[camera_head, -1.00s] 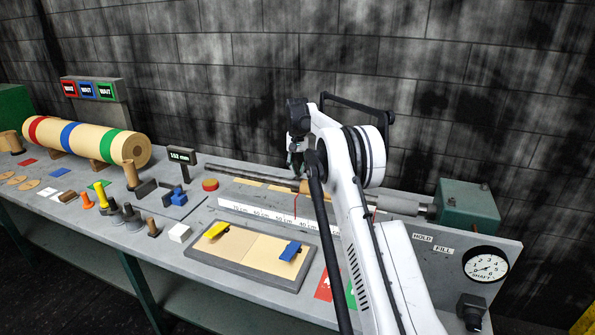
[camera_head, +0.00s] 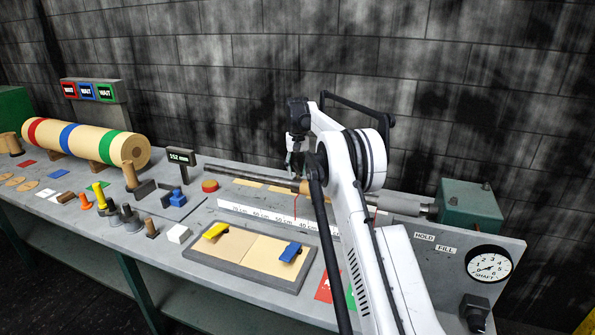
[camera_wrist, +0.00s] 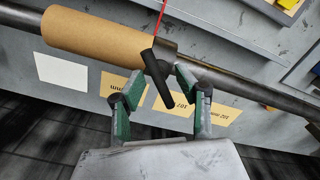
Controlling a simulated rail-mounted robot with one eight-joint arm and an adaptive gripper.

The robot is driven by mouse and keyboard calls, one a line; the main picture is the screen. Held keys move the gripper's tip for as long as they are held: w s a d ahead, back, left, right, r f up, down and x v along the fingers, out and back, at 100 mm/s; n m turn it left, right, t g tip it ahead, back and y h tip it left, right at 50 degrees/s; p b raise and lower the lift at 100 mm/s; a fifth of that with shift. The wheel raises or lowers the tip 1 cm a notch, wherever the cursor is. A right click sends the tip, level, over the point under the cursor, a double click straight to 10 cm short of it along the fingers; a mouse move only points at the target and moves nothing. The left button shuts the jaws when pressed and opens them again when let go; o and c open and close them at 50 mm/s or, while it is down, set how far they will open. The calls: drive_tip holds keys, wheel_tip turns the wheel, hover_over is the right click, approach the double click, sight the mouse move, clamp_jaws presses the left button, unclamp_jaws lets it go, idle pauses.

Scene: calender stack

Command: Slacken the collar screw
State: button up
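In the wrist view a dark screw handle (camera_wrist: 157,80) stands out from a grey collar (camera_wrist: 167,50) on a steel shaft (camera_wrist: 235,77). A brown cardboard core (camera_wrist: 95,38) sits on the shaft beside the collar. My gripper (camera_wrist: 161,79) is open, its green-padded fingers on either side of the screw handle. I cannot tell whether either finger touches it. In the head view my gripper (camera_head: 296,163) is at the shaft (camera_head: 250,176), and my arm hides the collar and screw.
A white ruler strip (camera_head: 262,212) runs in front of the shaft. A green housing (camera_head: 468,207) is at the right end. A tray (camera_head: 215,268) with yellow and blue clips lies in front. A striped roll (camera_head: 85,141) and several small parts stand left.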

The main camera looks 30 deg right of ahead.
sight(297, 169)
drive_tip(key=shift+r, duration=0.1)
wheel_tip(297, 169, up, 12)
idle(0.5)
idle(0.5)
drive_tip(key=s+a+r+n+t+b, duration=0.1)
drive_tip(key=s+a+r+t+b, duration=0.15)
drive_tip(key=s+a+r, duration=0.6)
drive_tip(key=s+a+r+t+b, duration=0.1)
drive_tip(key=s+a+b, duration=0.1)
drive_tip(key=s+a, duration=0.35)
drive_tip(key=s+a+b, duration=0.1)
drive_tip(key=s+a, duration=0.2)
drive_tip(key=s, duration=0.5)
drive_tip(key=s+a+f+n+t+b, duration=0.1)
drive_tip(key=s+a+f, duration=0.2)
drive_tip(key=s+f, duration=0.4)
drive_tip(key=s+a+f+t+b, duration=0.1)
drive_tip(key=s+a+f+b, duration=0.1)
drive_tip(key=s+f, duration=0.5)
drive_tip(key=s+a+f+n+t+b, duration=0.1)
drive_tip(key=s+a+f, duration=0.2)
drive_tip(key=s, duration=1.4)
wheel_tip(297, 169, down, 4)
drive_tip(key=shift+a+r+n+t+b, duration=0.1)
drive_tip(key=shift+a+n+t+b, duration=0.2)
drive_tip(key=shift+a+t+b, duration=0.1)
